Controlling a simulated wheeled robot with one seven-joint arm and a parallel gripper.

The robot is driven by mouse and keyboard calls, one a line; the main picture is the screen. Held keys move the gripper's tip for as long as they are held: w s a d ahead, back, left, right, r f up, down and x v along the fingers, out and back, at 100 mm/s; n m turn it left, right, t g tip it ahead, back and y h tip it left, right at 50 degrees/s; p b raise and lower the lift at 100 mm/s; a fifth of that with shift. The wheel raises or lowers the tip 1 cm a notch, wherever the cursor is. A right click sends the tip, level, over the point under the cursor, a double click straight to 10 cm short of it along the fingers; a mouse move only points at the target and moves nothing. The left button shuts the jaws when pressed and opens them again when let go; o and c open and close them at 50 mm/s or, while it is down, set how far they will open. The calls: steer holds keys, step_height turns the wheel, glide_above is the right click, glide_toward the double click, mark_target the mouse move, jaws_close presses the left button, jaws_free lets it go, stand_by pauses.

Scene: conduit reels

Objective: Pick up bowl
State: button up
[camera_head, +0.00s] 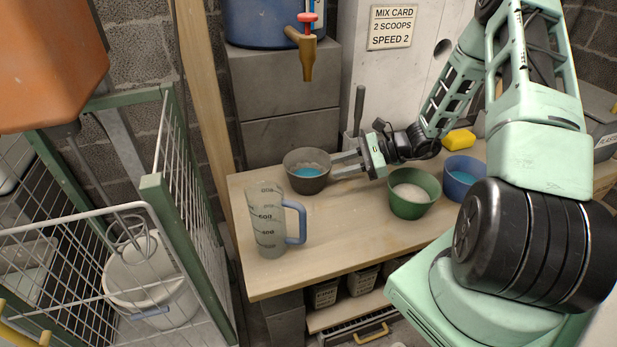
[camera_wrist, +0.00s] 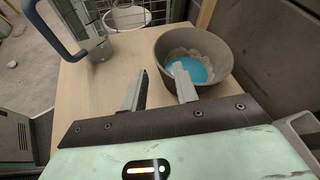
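A dark grey bowl (camera_head: 306,183) with blue contents stands upright on the wooden bench; it also shows in the wrist view (camera_wrist: 168,50). A green bowl (camera_head: 414,205) with whitish contents and a blue bowl (camera_head: 464,190) with blue contents stand to its right. My gripper (camera_head: 334,164) is at the grey bowl's right side in the head view, fingers pointing at it. In the wrist view my gripper (camera_wrist: 160,70) is open with nothing between its fingers. One finger overlaps the bowl's near rim, the other is outside it; I cannot tell whether they touch.
A clear measuring jug (camera_head: 268,220) with a blue handle stands left of the grey bowl on the bench (camera_head: 345,240). A brass tap (camera_head: 307,55) hangs above and behind. A yellow sponge (camera_head: 459,139) lies at the back right. A wire cage (camera_head: 80,230) stands left.

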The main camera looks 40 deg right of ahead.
steer(key=shift+x, duration=3.95)
steer(key=shift+s+a, duration=0.1)
jaws_close()
